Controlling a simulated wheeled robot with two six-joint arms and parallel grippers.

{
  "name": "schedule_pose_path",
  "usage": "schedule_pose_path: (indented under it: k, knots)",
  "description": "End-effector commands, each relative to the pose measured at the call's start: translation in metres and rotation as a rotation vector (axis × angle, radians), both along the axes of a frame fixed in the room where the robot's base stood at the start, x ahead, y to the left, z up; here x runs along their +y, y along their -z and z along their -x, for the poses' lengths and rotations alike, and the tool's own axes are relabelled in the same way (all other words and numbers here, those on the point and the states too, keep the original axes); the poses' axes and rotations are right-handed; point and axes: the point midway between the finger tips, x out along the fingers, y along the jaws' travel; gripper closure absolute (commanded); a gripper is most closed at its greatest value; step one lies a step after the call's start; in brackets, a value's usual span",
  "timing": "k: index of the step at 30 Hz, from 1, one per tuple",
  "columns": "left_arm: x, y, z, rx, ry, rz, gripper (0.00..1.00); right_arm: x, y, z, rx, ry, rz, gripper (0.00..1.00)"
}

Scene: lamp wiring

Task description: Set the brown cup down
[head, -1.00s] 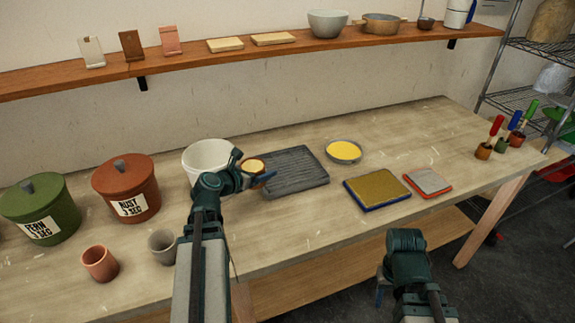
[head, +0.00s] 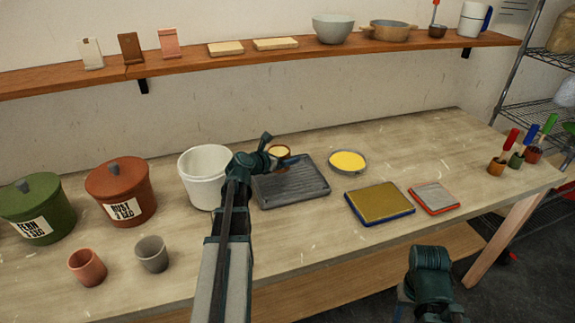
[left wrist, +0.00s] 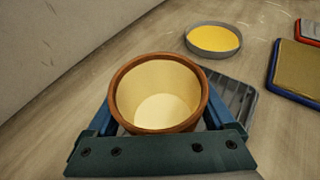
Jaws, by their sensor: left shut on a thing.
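The brown cup (head: 279,151), with a cream inside, is held in my left gripper (head: 273,150) at the back left of the dark ribbed rack. In the left wrist view the cup (left wrist: 158,120) stands between the two blue fingers, its open top facing the camera. The grey ribbed rack (head: 295,185) lies on the table below and to the right of the cup; it also shows in the left wrist view (left wrist: 240,98). Whether the cup touches the rack is hidden. My right gripper is mostly hidden behind its own arm at the front, below the table edge.
A white bucket (head: 203,192) stands close left of my left gripper. A shallow dish of yellow (head: 347,161) sits right of the rack, with a yellow pad (head: 380,205) in front. Two small cups, terracotta (head: 87,268) and grey (head: 152,255), stand front left.

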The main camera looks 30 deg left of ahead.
Motion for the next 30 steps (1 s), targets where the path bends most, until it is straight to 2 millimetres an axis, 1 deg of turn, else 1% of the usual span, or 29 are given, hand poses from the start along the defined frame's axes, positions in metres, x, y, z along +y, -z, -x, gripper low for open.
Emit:
schedule_pose_path:
  k: [6, 9, 17, 21, 22, 24, 30]
  knots:
    - [0.000, 0.027, 0.000, 0.000, -0.005, 0.000, 1.00, 0.000, 0.027, 0.000, 0.000, 0.000, 0.000, 0.50]
    - [0.000, 0.036, 0.001, 0.000, -0.008, 0.000, 1.00, 0.000, 0.036, 0.000, 0.000, 0.000, 0.000, 0.50]
    - [0.000, 0.033, 0.000, 0.000, -0.009, 0.000, 1.00, 0.000, 0.033, 0.000, 0.000, 0.000, 0.000, 0.50]
    - [0.000, 0.037, 0.000, 0.000, -0.009, 0.000, 1.00, 0.000, 0.038, 0.000, 0.000, 0.000, 0.000, 0.50]
    - [0.000, 0.037, 0.001, 0.000, -0.009, 0.000, 0.11, 0.000, 0.037, 0.000, 0.000, 0.000, 0.000, 0.50]
    - [0.000, 0.036, 0.001, 0.000, -0.009, 0.000, 0.00, 0.000, 0.036, 0.000, 0.000, 0.000, 0.000, 0.50]
    - [0.000, 0.036, 0.001, 0.000, -0.009, 0.000, 0.00, 0.000, 0.036, 0.000, 0.000, 0.000, 0.000, 0.50]
